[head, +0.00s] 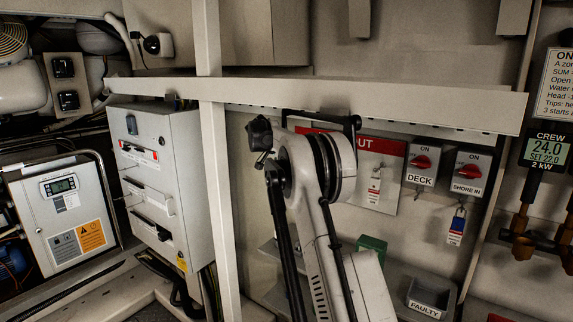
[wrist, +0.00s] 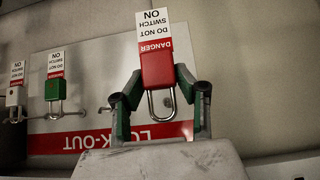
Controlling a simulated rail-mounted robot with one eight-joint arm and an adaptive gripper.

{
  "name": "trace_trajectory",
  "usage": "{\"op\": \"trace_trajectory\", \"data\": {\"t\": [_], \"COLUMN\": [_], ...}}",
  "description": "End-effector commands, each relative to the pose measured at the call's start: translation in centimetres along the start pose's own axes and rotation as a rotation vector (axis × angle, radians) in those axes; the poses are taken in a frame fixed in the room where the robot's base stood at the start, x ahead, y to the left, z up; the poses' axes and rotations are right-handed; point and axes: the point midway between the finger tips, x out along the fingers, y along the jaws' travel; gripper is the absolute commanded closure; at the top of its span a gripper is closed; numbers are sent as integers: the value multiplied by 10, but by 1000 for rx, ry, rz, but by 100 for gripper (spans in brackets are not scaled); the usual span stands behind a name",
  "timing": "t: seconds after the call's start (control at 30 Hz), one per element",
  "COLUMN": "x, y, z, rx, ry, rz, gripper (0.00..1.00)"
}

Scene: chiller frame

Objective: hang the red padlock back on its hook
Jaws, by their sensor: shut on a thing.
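In the wrist view the red padlock (wrist: 157,70) is between the two fingers of my gripper (wrist: 158,84), which is shut on its body. Its shackle points down in this picture, towards the palm, and its white and red DANGER tag (wrist: 154,28) points up. The lock-out board (wrist: 85,64) lies behind and shows upside down. What looks like a bare hook (wrist: 104,109) is just left of the left finger. In the head view my arm hides much of the board (head: 405,178), and I cannot make out the gripper or red padlock there.
A green padlock (wrist: 54,89) and a white padlock (wrist: 13,96) hang left in the wrist view. In the head view a blue padlock (head: 459,212) hangs under the SHORE IN switch (head: 468,172). A beam (head: 430,105) crosses above the board; a FAULTY bin (head: 426,298) sits below.

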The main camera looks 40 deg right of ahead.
Motion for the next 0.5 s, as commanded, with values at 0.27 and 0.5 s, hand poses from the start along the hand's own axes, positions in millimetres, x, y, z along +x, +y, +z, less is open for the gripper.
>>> {"op": "trace_trajectory", "data": {"t": [0.27, 0.5], "x": [11, 20], "y": [0, 0], "z": [-10, -18], "rx": [0, 0], "ry": [0, 0], "rz": [0, 0], "gripper": [100, 100]}}
